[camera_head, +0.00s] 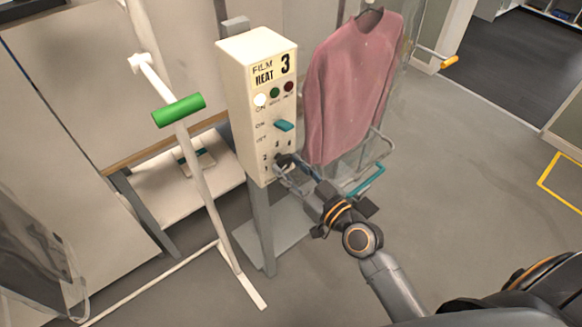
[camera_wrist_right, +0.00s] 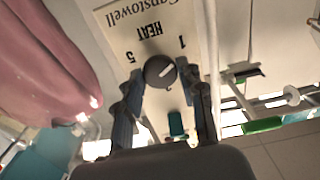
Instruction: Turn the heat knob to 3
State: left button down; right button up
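The cream control box (camera_head: 258,110) stands on a grey post and carries the label FILM HEAT 3. The dark round heat knob (camera_wrist_right: 160,71) is low on its front, with the digits 2, 3 and 4 above it in the head view. In the wrist view, upside down, its white mark slants toward the 1. My right gripper (camera_head: 283,166) is at the knob. In the wrist view its two fingertips (camera_wrist_right: 161,70) are apart, one on each side of the knob. Whether both press on it I cannot tell. My left gripper is out of view.
A teal switch (camera_head: 284,125) and several round lamps sit above the knob. A pink sweater (camera_head: 352,85) hangs close to the right of the box. A white stand with a green handle (camera_head: 178,110) is at left.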

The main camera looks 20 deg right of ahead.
jog(key=c, duration=0.4)
jog(key=m+p, duration=0.1)
jog(key=m, duration=0.5)
jog(key=shift+r, duration=0.1)
jog(key=m+p, duration=0.1)
jog(key=m, duration=0.4)
jog(key=shift+m, duration=0.4)
jog(key=m, duration=0.6)
jog(key=shift+p, duration=0.3)
jog(key=m, duration=0.6)
jog(key=o, duration=1.1)
